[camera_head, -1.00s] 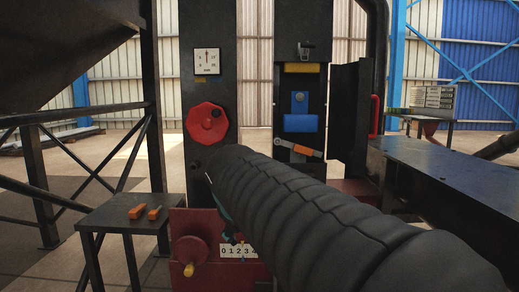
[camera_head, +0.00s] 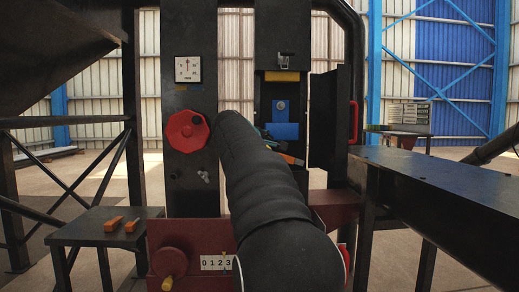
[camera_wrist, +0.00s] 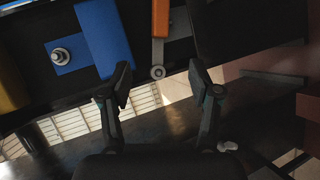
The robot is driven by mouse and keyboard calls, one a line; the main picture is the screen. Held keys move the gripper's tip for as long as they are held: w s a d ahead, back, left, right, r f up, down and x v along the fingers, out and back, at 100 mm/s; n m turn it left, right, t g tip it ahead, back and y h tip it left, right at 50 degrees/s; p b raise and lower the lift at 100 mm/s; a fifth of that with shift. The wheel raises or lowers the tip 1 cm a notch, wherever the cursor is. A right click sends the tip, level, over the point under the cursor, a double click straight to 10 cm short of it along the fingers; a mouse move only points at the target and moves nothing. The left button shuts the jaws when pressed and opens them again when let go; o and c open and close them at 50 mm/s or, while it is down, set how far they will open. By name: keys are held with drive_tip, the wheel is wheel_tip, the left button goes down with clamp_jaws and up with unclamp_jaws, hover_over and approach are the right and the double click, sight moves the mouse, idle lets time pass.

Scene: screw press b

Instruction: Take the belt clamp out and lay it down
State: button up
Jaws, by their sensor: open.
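In the wrist view my gripper (camera_wrist: 160,86) is open and empty, its two dark fingers apart. Between and beyond the fingertips is a bar, orange above and grey below, with a round end (camera_wrist: 157,72). Only a bit of this bar (camera_head: 293,160) shows beside my arm in the head view. Left of it is a blue block (camera_wrist: 105,38) with a blue plate and bolt (camera_wrist: 61,56); the block also shows in the head view (camera_head: 285,131) inside the press opening. I cannot tell for certain which part is the belt clamp.
An open dark door (camera_head: 328,120) stands right of the opening. A red handwheel (camera_head: 186,131) is at its left. A small side table (camera_head: 90,229) holds two orange pieces (camera_head: 114,223) and has free room. A long dark beam (camera_head: 430,180) runs along the right.

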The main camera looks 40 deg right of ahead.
drive_tip(key=p+x, duration=0.1)
drive_tip(key=x, duration=1)
drive_tip(key=shift+d, duration=0.1)
drive_tip(key=shift+f, duration=0.1)
clamp_jaws()
